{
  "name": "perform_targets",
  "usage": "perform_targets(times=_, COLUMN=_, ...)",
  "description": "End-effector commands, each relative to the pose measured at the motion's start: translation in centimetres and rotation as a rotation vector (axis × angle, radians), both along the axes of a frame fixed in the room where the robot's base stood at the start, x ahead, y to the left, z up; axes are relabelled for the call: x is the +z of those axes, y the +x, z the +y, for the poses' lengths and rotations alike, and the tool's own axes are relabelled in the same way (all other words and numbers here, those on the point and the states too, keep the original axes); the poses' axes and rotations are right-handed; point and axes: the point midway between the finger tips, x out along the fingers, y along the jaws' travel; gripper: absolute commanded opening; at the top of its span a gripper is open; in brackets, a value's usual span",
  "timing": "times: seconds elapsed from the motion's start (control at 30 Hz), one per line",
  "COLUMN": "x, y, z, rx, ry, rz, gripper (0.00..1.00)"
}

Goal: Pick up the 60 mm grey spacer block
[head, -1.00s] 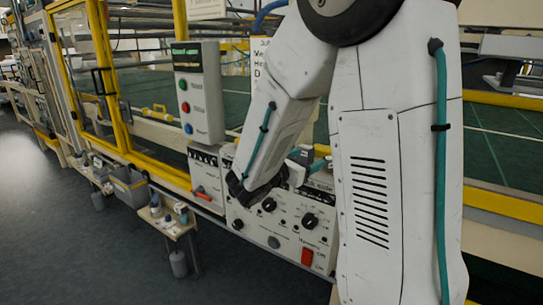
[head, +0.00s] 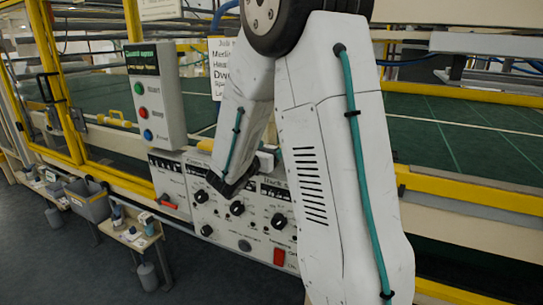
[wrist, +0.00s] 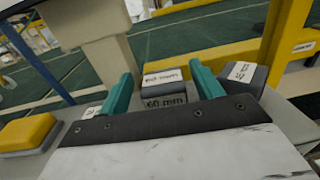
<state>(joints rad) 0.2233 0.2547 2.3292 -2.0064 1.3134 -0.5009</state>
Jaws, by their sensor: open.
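The grey 60 mm spacer block (wrist: 163,96) shows in the wrist view, with a "60 mm" label on its near face and a pale label on top. It sits between the teal fingers of my gripper (wrist: 161,76), just ahead of the dark palm. The fingers are apart, one on each side of the block, and I cannot tell whether either touches it. In the head view my arm covers most of this area, and the block cannot be made out there.
Another dark grey labelled block (wrist: 243,74) stands close to the right finger. A yellow-topped block (wrist: 26,131) lies at the left, and a small white label shows by the left finger. A yellow frame post (wrist: 288,40) rises at the right. Control panels (head: 157,95) stand left of my arm.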

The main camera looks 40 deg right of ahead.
Motion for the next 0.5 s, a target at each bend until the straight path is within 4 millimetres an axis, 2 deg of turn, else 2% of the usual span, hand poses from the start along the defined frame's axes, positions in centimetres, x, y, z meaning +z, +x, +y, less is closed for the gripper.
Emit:
perform_targets(times=0.07, x=0.00, y=-0.04, z=-0.04, rx=-0.001, ry=0.000, rz=0.000, gripper=0.65)
perform_targets(times=0.27, x=0.00, y=-0.09, z=-0.10, rx=-0.002, ry=0.000, rz=0.000, gripper=0.14)
perform_targets(times=0.5, x=0.02, y=-0.11, z=-0.13, rx=-0.003, ry=0.000, rz=0.000, gripper=0.14)
